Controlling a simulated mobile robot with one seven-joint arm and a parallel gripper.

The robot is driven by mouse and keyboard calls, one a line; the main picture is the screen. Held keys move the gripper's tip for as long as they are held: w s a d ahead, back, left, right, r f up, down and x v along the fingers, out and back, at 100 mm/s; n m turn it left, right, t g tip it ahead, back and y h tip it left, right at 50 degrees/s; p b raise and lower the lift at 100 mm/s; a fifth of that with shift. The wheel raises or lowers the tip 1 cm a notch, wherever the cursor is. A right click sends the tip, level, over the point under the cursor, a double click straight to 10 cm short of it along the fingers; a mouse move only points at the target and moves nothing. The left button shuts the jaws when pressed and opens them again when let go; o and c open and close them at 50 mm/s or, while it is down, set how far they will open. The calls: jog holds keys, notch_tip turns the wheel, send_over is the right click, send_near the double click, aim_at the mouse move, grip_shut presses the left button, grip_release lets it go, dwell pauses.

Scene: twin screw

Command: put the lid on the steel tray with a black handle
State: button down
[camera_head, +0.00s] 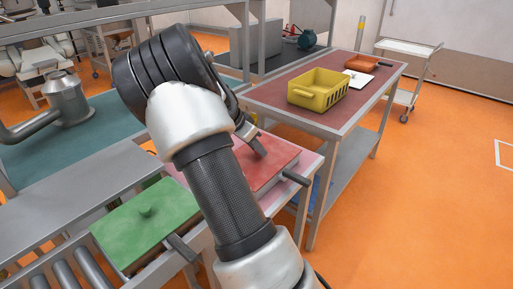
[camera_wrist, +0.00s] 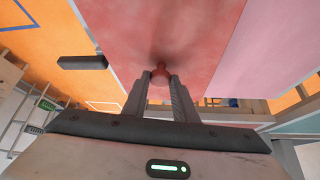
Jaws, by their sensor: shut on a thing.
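A flat red lid (camera_head: 281,164) with a small red knob lies level at the pink-topped table, partly hidden by my arm. A dark handle (camera_head: 296,178) sticks out at its right edge; the handle also shows in the wrist view (camera_wrist: 82,62). The tray body under the red lid is hidden, and I cannot tell whether the lid sits fully on it. My gripper (camera_wrist: 160,80) is shut on the knob of the red lid (camera_wrist: 200,35). In the head view my gripper (camera_head: 256,149) is over the lid. A green lid (camera_head: 165,217) with a knob covers another dark-handled tray at the lower left.
A yellow crate (camera_head: 318,91), an orange tray (camera_head: 394,63) and a white board (camera_head: 357,79) are on the red-topped table (camera_head: 270,94) behind. Metal rollers (camera_head: 66,277) are at the lower left. A steel vessel (camera_head: 67,99) stands on the green bench. Orange floor is clear at right.

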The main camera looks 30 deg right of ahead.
jog(key=shift+f, duration=0.15)
dwell(0.3)
jog(key=c, duration=1.4)
grip_release()
jog(key=shift+o, duration=0.7)
jog(key=o, duration=0.4)
jog(key=shift+r+p, duration=1.7)
jog(key=shift+r, duration=1.85)
jog(key=shift+c, duration=0.3)
